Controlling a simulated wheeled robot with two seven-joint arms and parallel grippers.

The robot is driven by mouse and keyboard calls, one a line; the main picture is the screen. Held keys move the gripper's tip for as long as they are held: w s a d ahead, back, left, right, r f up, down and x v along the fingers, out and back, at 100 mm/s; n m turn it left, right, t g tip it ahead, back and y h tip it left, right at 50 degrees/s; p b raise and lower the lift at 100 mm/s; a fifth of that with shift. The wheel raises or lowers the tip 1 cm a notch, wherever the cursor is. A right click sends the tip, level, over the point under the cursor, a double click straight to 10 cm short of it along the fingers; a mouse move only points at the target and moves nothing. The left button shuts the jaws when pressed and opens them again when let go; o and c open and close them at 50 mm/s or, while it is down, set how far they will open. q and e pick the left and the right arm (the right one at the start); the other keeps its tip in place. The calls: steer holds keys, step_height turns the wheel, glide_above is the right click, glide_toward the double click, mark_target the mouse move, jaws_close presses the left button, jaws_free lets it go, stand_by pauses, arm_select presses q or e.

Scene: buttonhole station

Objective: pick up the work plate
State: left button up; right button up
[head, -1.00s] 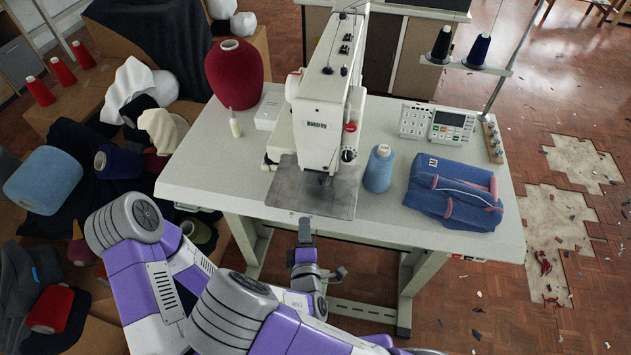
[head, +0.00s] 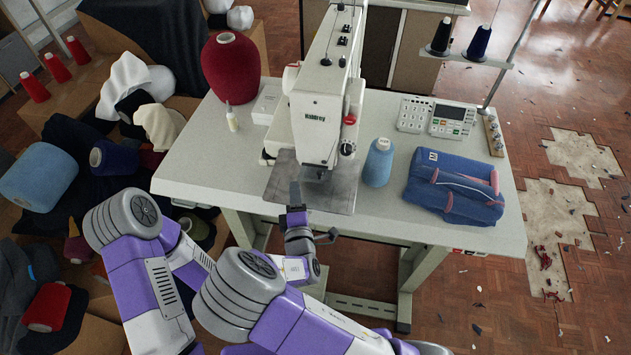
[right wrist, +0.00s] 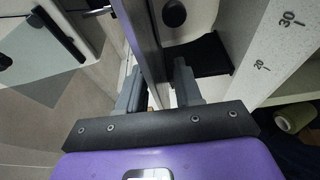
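The work plate (head: 341,193) is a flat, dark grey metal sheet under the sewing machine's head. My left gripper is not in view.
The sewing machine (head: 320,115) stands close above the plate. A blue thread cone (head: 378,163) and a folded blue garment (head: 455,187) are on the table (head: 260,200) to the right. A red cone (head: 231,68) stands at the left. Boxes of yarn lie left of the table.

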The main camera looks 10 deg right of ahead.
steer(key=shift+c, duration=0.4)
jaws_close()
steer(key=shift+r, duration=0.1)
stand_by(0.8)
